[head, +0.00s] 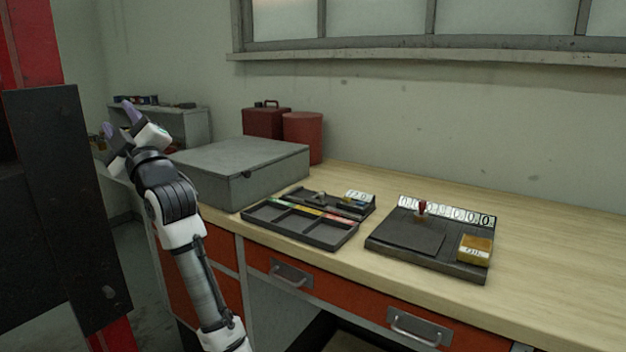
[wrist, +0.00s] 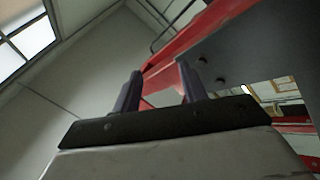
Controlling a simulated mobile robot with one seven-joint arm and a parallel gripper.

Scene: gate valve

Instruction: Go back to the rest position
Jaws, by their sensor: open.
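My gripper (head: 122,124) is raised at the left of the head view, its two purple-grey fingers pointing up and apart. It is open and nothing shows between the fingers. It stands left of the grey metal box (head: 245,160) and beside the dark panel on the red frame. In the wrist view my gripper (wrist: 158,92) shows its two fingers apart, with the wall and a red beam behind them. No gate valve can be made out in either view.
A wooden workbench (head: 560,255) carries a divided dark tray (head: 325,233) and a dark board (head: 405,235) with a yellow block (head: 475,248). Red canisters (head: 303,137) stand behind the box. A dark panel (head: 60,200) on a red frame stands close left of my arm.

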